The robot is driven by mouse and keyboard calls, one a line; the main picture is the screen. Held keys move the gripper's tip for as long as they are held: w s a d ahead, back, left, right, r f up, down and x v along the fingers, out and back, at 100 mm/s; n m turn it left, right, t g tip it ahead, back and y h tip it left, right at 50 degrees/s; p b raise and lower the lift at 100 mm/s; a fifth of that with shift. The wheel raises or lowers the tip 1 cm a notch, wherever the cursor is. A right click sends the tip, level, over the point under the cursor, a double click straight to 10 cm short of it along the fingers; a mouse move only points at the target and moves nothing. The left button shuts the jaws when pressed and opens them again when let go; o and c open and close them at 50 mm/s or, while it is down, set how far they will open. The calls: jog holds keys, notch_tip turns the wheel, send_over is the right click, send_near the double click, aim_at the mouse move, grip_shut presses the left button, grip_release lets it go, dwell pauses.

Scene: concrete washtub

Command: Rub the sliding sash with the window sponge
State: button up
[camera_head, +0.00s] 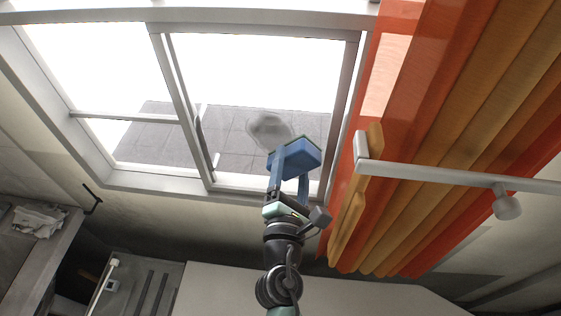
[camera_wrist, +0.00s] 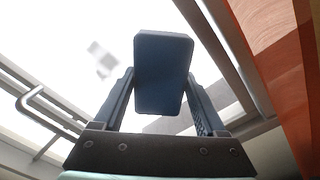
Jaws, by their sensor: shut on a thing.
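The window sponge (camera_head: 296,156) is a blue block with a greenish upper edge in the head view. My gripper (camera_head: 289,176) is shut on it and holds it up before the lower part of the window. In the wrist view the sponge (camera_wrist: 163,72) sits between both fingers. The sliding sash (camera_head: 176,80) appears to be the right-hand pane with its grey frame. A grey smudge (camera_head: 268,130) shows on its glass, just above and left of the sponge; it looks pale in the wrist view (camera_wrist: 101,59). I cannot tell whether the sponge touches the glass.
Orange and ochre curtains (camera_head: 440,110) hang right of the window. A pale rail (camera_head: 455,177) with a lamp-like knob (camera_head: 507,204) crosses in front of them. A bar handle (camera_wrist: 36,108) shows at left in the wrist view. Cloth (camera_head: 38,221) lies at far left.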

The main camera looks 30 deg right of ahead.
jog(key=shift+s+d, duration=0.1)
jog(key=shift+d, duration=0.15)
